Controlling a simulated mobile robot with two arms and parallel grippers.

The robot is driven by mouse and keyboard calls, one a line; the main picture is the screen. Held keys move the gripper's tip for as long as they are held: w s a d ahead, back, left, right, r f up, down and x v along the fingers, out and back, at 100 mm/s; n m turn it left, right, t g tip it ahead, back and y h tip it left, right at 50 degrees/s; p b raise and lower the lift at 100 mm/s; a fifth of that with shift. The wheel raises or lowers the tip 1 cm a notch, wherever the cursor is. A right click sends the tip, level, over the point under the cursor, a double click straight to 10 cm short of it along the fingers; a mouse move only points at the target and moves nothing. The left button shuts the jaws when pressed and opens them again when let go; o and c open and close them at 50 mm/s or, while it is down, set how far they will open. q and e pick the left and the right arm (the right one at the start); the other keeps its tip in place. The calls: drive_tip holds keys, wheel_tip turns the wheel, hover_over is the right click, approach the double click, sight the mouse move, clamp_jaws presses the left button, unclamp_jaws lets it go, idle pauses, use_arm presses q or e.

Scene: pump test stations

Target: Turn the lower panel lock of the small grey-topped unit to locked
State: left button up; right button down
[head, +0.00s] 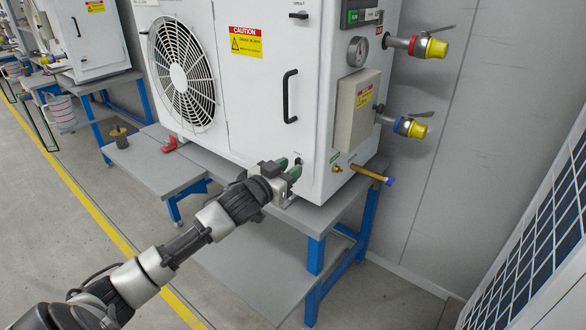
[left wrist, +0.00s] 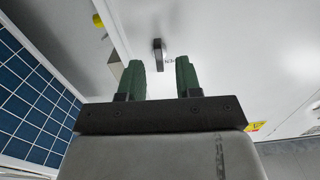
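The white unit (head: 262,95) stands on a grey bench; its top is out of frame, so its colour cannot be told. Its upper panel lock (head: 299,15) is a small black lever, lying about level. My left gripper (head: 291,169) is at the panel's lower right corner, its green fingers pointing at the panel. In the left wrist view my left gripper (left wrist: 158,76) is open, with an empty gap. Ahead of the gap is a dark lever (left wrist: 158,54) on the white panel, seemingly the lower lock; the fingers appear short of it. The gripper mostly hides it in the head view. My right gripper is not in view.
A black door handle (head: 289,96) stands out above my left gripper. A brass pipe with a blue end (head: 372,175) juts out to its right. Two yellow-capped valves (head: 417,128) stick out farther right. A blue-panelled unit (head: 545,240) stands at right.

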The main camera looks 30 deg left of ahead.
use_arm(q)
drive_tip(key=shift+w, duration=0.9)
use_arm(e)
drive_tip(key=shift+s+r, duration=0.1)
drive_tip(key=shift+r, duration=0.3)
use_arm(q)
drive_tip(key=shift+d, duration=0.1)
clamp_jaws()
